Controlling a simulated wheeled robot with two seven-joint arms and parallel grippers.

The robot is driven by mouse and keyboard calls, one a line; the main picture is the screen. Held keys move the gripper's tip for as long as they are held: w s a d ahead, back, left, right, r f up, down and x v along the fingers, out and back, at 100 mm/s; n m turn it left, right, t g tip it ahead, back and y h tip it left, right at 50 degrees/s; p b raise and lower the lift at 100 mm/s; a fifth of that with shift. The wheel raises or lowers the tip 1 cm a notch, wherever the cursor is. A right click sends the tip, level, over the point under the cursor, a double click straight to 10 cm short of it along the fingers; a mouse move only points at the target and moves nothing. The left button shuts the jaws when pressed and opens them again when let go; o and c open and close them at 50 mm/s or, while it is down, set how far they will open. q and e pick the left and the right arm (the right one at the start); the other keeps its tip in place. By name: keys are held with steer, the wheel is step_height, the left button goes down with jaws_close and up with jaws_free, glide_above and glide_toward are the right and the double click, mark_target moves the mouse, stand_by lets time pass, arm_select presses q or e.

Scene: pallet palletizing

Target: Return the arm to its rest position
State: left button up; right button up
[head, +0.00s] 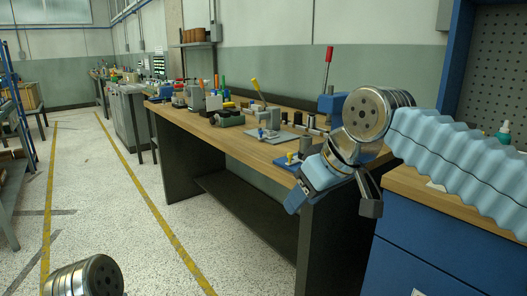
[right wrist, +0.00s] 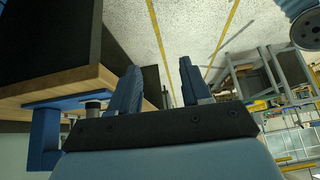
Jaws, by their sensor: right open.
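My right arm comes in from the right with a pale blue ribbed sleeve. Its right gripper (head: 333,206) hangs beside the front right end of the wooden workbench (head: 230,131), tilted downward. The gripper is open, with its two fingers well apart. In the right wrist view the same gripper (right wrist: 157,84) shows two blue fingers with nothing between them. Only a metal joint of my left arm shows, at the bottom left of the head view. My left gripper is out of view.
A press with a red-knobbed lever (head: 328,66) and several tools stand on the workbench. A blue cabinet (head: 420,250) with a wooden top is at the right, close to my right arm. Speckled floor (head: 140,225) with yellow lines (head: 165,222) lies open at the left.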

steer(key=w+a+f+m+g, duration=0.1)
steer(key=w+f+m, duration=0.1)
steer(key=f, duration=1.6)
steer(key=w+a+f+m+g, duration=0.1)
steer(key=w+f+m+g, duration=0.15)
steer(key=f, duration=1.55)
steer(key=s+d+f+m, duration=0.2)
steer(key=s+f, duration=0.8)
steer(key=f, duration=0.2)
steer(key=s+d+f+m, duration=0.2)
steer(key=s+d+f, duration=0.1)
steer(key=s+f, duration=0.8)
steer(key=shift+f+g, duration=0.45)
steer(key=shift+f, duration=0.05)
